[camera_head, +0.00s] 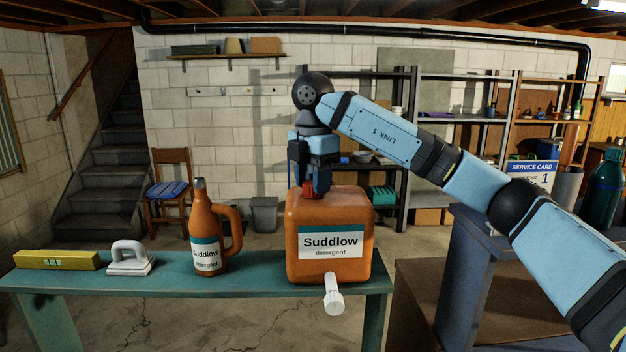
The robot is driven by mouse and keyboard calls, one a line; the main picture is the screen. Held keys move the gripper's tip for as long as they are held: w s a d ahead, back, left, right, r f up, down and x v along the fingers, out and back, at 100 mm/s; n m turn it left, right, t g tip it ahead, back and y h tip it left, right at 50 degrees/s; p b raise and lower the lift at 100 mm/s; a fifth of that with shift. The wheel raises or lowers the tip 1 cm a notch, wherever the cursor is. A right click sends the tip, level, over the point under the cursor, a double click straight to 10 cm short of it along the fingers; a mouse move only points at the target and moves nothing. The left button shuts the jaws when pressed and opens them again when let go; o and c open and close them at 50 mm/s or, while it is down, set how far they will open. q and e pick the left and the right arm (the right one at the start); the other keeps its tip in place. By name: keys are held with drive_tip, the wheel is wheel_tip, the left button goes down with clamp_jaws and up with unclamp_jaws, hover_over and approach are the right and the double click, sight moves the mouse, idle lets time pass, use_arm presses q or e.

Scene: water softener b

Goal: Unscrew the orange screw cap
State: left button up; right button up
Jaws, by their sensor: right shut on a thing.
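The orange screw cap (308,187) is at the top of an orange Suddlow detergent jug (300,268), which stands upright on the teal bench. It looks reddish-orange, and only a small part shows between my fingers. My right gripper (309,185) points straight down over the jug, shut on the cap, with its blue fingers on either side of it. Whether the cap sits on the jug's neck or slightly above it is hard to tell. A white spout (333,297) sticks out low on the jug's front. My left gripper is not in view.
A service card (532,173) and a dark green bottle (605,192) are at the right.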

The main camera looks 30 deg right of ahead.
drive_tip(key=n, duration=0.6)
drive_tip(key=shift+n, duration=0.3)
drive_tip(key=n, duration=0.4)
drive_tip(key=shift+n, duration=0.3)
drive_tip(key=shift+r+p, duration=2.3)
drive_tip(key=shift+r, duration=0.45)
wheel_tip(320, 180, up, 5)
drive_tip(key=p, duration=0.4)
drive_tip(key=shift+f, duration=0.1)
